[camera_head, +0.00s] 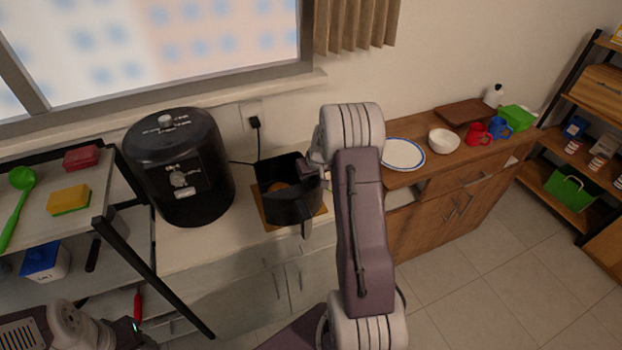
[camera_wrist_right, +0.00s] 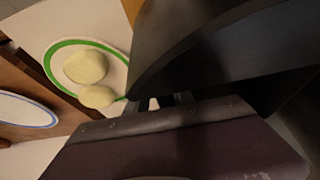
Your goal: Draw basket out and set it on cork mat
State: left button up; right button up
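The black basket (camera_head: 290,207) is out of the black air fryer (camera_head: 180,170), to its right. It is over the tan cork mat (camera_head: 268,222), whose edges show around it; I cannot tell whether it touches the mat. Its dark wall (camera_wrist_right: 220,45) fills the upper right of the right wrist view. My right gripper (camera_head: 314,172) is at the basket's right side, its fingers mostly hidden; I cannot tell whether they grip it. My left gripper (camera_head: 140,335) is low at the bottom left, away from the basket, its fingers unclear.
A green-rimmed plate (camera_wrist_right: 62,52) with two pale pieces lies close by in the wrist view. A blue-rimmed plate (camera_head: 403,154), a white bowl (camera_head: 444,141) and mugs (camera_head: 478,134) stand farther right. A shelf rack (camera_head: 150,270) stands left of the counter.

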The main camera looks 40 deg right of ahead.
jog(key=v, duration=0.9)
jog(key=shift+s, duration=0.1)
